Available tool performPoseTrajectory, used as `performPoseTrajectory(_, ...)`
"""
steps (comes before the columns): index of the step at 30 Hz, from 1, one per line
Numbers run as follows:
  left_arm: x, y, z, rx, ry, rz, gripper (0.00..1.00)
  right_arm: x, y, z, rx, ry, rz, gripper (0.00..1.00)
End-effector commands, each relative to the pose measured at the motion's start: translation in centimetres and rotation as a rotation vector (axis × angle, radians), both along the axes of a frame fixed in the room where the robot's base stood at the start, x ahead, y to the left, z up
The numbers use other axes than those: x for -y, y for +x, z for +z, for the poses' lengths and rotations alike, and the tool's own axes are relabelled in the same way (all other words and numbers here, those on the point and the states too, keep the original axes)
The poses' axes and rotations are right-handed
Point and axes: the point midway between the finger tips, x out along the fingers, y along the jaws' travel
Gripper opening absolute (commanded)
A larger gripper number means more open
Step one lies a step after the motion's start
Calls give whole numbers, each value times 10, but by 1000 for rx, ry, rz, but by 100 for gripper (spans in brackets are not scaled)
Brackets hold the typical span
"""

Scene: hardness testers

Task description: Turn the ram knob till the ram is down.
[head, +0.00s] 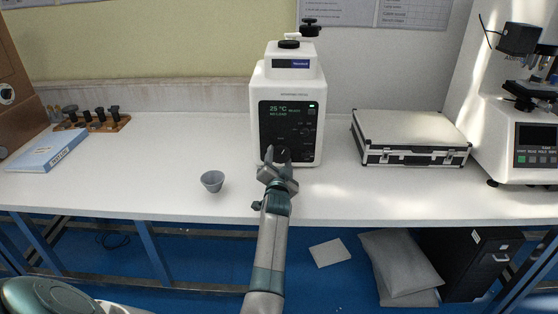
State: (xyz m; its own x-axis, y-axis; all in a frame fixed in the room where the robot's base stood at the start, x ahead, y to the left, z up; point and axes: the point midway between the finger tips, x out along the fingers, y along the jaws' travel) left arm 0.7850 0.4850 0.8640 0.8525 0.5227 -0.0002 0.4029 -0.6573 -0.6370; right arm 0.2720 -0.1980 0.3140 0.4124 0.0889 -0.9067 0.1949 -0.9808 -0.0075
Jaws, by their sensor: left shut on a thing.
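The white tester (258,88) stands on the bench with a black front panel (270,122) and a lit display reading 25 °C. My left gripper (280,154) is at the lower part of this panel, with its fingertips closed around a small dark knob there. The fingers hide most of that knob, so its turn angle cannot be read. On top of the tester are a black cap (289,44) and, behind it, a black knob-like part (310,27). I cannot make out the ram or its height. My right gripper is not in view.
A grey cup (212,181) stands left of my gripper near the bench's front edge. A silver-edged case (408,138) lies to the right, beside another instrument (520,125). A blue box (48,150) and a wooden rack (92,124) are at left.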

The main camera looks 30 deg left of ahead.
Motion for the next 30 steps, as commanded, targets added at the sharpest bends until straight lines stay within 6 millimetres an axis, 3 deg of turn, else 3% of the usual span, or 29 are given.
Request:
performPoseTrajectory(20, 1, 0, -1, 44, -74, -1, 29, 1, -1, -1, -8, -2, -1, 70)
performPoseTrajectory(21, 1, 0, -1, 44, -74, -1, 59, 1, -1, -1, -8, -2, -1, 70)
performPoseTrajectory(23, 1, 0, -1, 44, -74, -1, 70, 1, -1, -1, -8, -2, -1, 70)
performPoseTrajectory(30, 0, 0, 0, 44, -72, 0, 70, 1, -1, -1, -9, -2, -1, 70)
